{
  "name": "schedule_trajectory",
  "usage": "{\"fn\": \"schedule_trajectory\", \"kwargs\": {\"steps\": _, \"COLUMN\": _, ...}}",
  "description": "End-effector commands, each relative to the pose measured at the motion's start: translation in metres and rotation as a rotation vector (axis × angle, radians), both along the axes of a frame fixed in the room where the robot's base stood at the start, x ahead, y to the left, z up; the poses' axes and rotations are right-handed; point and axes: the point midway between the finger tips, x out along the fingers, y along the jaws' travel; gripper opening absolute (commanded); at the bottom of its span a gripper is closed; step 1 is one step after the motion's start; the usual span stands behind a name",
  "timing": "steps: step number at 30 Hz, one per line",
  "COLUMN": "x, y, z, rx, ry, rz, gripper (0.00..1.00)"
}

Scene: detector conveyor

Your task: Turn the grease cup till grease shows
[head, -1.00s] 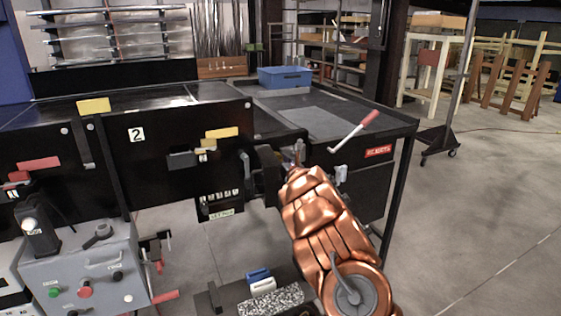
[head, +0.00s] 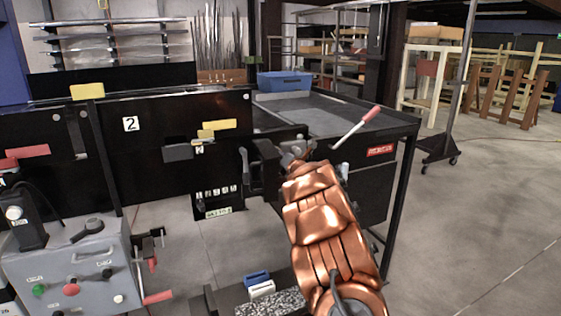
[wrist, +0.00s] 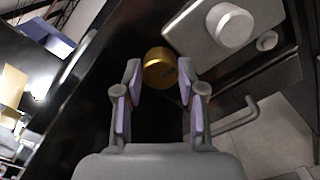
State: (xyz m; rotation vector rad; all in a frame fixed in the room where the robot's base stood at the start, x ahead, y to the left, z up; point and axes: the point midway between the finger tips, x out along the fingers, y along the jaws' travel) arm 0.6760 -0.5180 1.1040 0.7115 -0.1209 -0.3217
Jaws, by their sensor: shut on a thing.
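The grease cup is the round brass cap (wrist: 160,68) between my fingertips in the wrist view. My gripper (wrist: 158,78) is shut on its sides, with the lilac finger pads to left and right of it. No grease can be made out on the part of the cup that shows. In the head view my gripper (head: 292,150) is at the right end of the black conveyor side, small and partly hidden by my copper-coloured arm. I cannot make out the cup there.
A grey control box (head: 72,268) stands at the lower left, and a blue bin (head: 284,82) sits behind. In the wrist view a pale round knob (wrist: 230,25) on a grey block is close to the cup.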

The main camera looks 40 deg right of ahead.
Motion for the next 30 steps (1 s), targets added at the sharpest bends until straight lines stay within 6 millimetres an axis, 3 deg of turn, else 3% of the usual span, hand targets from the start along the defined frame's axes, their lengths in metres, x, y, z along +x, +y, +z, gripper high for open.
{"fn": "schedule_trajectory", "kwargs": {"steps": 12, "x": -0.0006, "y": -0.001, "z": -0.001, "rx": 0.148, "ry": -0.052, "rz": 0.0, "gripper": 0.05}}
{"fn": "schedule_trajectory", "kwargs": {"steps": 26, "x": -0.0009, "y": -0.0015, "z": -0.0005, "rx": 0.159, "ry": -0.056, "rz": -0.001, "gripper": 0.05}}
{"fn": "schedule_trajectory", "kwargs": {"steps": 27, "x": -0.0009, "y": -0.0015, "z": -0.0005, "rx": 0.159, "ry": -0.056, "rz": -0.001, "gripper": 0.41}}
{"fn": "schedule_trajectory", "kwargs": {"steps": 30, "x": -0.0008, "y": -0.0013, "z": -0.0005, "rx": 0.159, "ry": -0.056, "rz": -0.001, "gripper": 0.52}}
